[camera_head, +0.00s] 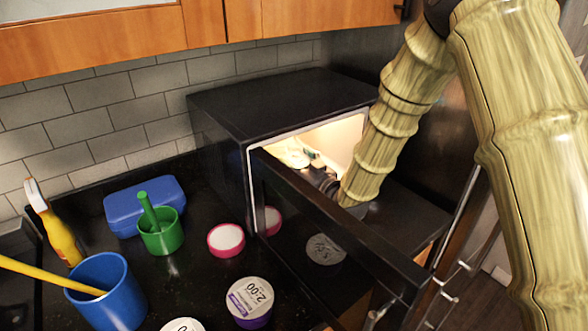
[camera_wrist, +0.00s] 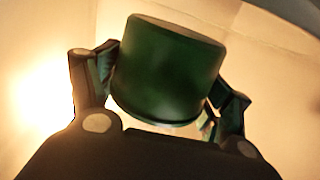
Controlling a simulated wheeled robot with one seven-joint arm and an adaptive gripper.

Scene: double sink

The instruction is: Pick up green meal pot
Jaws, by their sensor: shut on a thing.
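The pot cannot be made out clearly there, as my gripper and arm cover much of the opening.
The microwave door (camera_head: 345,225) stands open toward the front, close below my arm. On the counter left of it are a green cup (camera_head: 160,238) with a green handle, a blue box (camera_head: 122,208), a pink-rimmed tub (camera_head: 226,240), a blue cup (camera_head: 112,295) and a yellow bottle (camera_head: 58,238).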

